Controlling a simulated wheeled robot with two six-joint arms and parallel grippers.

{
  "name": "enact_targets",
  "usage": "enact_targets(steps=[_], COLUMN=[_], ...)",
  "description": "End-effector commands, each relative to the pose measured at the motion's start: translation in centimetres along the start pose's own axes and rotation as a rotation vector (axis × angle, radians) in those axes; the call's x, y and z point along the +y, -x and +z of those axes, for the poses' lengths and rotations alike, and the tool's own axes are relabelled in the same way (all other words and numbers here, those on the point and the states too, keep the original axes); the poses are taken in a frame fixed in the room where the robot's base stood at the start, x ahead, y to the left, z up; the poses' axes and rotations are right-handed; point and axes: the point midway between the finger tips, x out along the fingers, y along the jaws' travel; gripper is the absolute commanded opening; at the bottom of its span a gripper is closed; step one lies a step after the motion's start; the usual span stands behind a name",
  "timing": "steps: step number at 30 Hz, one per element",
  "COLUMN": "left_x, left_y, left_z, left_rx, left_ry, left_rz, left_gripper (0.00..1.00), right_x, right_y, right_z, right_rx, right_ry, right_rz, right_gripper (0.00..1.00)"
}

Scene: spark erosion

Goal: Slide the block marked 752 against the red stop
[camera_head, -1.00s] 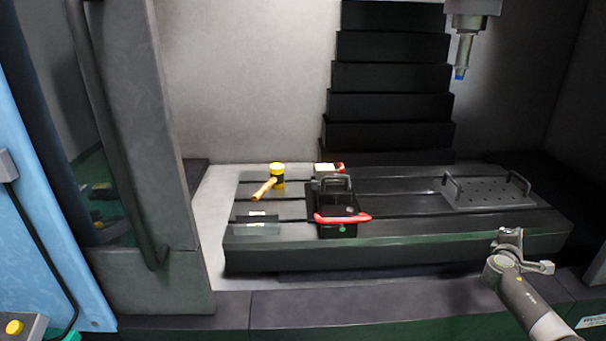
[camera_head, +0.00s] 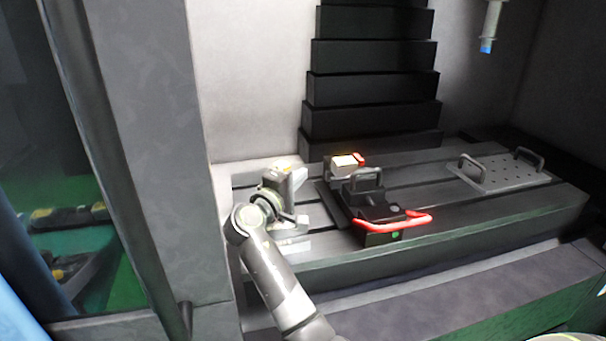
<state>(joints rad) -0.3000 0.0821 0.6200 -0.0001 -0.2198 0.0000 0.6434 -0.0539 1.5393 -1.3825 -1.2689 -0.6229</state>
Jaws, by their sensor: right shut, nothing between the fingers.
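A small grey block (camera_head: 341,170) with a pale yellowish top stands on the machine table behind the black vise-like device. A red piece (camera_head: 361,159) is at its far right end and may be the red stop; I cannot tell if they touch. No number is readable on any block.
The black device (camera_head: 374,204) has a red handle (camera_head: 400,224) at its front. A perforated plate with two handles (camera_head: 500,172) lies at the right of the slotted table (camera_head: 520,215). A blue-tipped spindle (camera_head: 490,30) hangs above. A grey door pillar (camera_head: 150,130) stands left.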

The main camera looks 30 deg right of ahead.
Motion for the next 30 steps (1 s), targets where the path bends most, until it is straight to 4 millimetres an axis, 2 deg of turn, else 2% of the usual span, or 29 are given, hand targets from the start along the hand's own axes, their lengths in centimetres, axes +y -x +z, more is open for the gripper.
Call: enact_targets(steps=[1, 6, 10, 15, 20, 30], left_x=[0.2, 0.5, 1.0, 1.0, 0.6, 0.4], left_y=[-1.3, -2.8, -3.5, -3.3, -2.7, -1.4], left_z=[0.0, 0.2, 0.7, 0.8, 0.7, 0.2], left_rx=[0.001, 0.001, -0.005, -0.007, -0.006, -0.002], left_ry=[0.000, 0.001, 0.004, 0.004, 0.002, 0.001], left_rz=[0.001, 0.003, 0.008, 0.008, 0.004, 0.003], left_gripper=[0.66, 0.66, 0.66, 0.66, 0.66, 0.66], right_x=[-1.4, -3.0, -3.7, -3.7, -3.5, -3.7], right_y=[0.4, 0.9, 1.1, 0.5, -1.8, -8.9], right_z=[-0.2, -0.6, -0.7, -0.7, -0.7, -0.8], right_rx=[0.004, 0.012, 0.015, 0.015, 0.012, 0.013], right_ry=[-0.003, -0.008, -0.010, -0.009, -0.008, -0.007], right_rz=[-0.006, -0.016, -0.019, -0.019, -0.017, -0.018], right_gripper=[0.00, 0.00, 0.00, 0.00, 0.00, 0.00])
